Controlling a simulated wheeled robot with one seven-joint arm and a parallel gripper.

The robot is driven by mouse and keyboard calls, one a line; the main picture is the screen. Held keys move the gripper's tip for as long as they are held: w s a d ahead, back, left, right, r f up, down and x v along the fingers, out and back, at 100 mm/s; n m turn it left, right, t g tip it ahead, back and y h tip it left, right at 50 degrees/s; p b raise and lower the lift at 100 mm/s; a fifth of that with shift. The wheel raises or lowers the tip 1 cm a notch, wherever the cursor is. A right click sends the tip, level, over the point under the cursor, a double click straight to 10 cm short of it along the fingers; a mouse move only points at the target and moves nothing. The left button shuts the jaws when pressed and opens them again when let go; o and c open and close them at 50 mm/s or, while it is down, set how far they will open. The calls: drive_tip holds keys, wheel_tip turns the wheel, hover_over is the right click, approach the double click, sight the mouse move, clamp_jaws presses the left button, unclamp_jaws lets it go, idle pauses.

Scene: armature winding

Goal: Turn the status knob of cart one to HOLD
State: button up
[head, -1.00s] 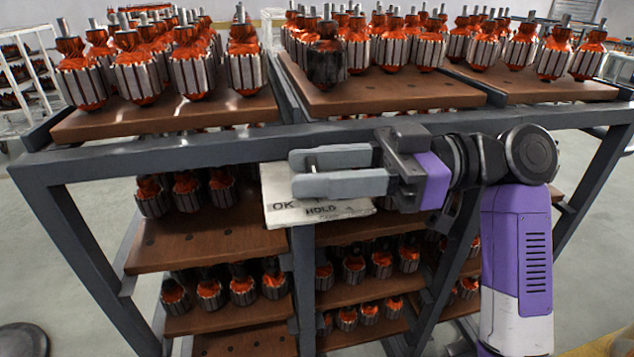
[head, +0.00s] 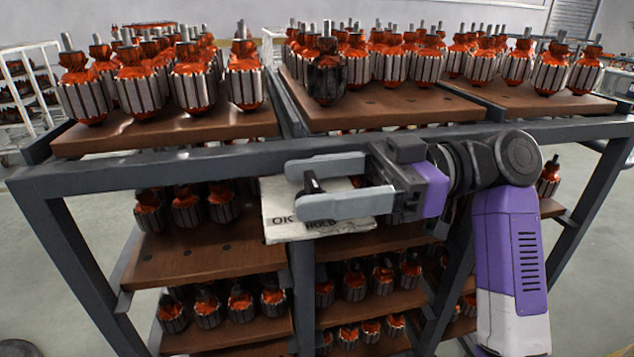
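The white status plate (head: 287,233) hangs on the front of the cart, with OK at its lower left and HOLD, partly covered, to the right. The black status knob (head: 312,184) shows as a slanted bar between my gripper's fingers, its top leaning left. My gripper (head: 297,190) reaches in from the right, with one finger above the knob and one below. The fingers are apart, and I cannot tell whether either touches the knob. The lower finger hides the plate's middle and part of HOLD.
The cart's grey frame (head: 180,163) runs behind my arm. Brown boards (head: 170,132) on top hold several copper-wound armatures; one armature (head: 327,75) is dark. Lower shelves (head: 210,250) hold more. A white rack (head: 30,90) stands at the far left.

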drive_tip(key=v, duration=0.7)
drive_tip(key=shift+d+b, duration=0.3)
drive_tip(key=shift+d, duration=0.1)
drive_tip(key=shift+w, duration=0.1)
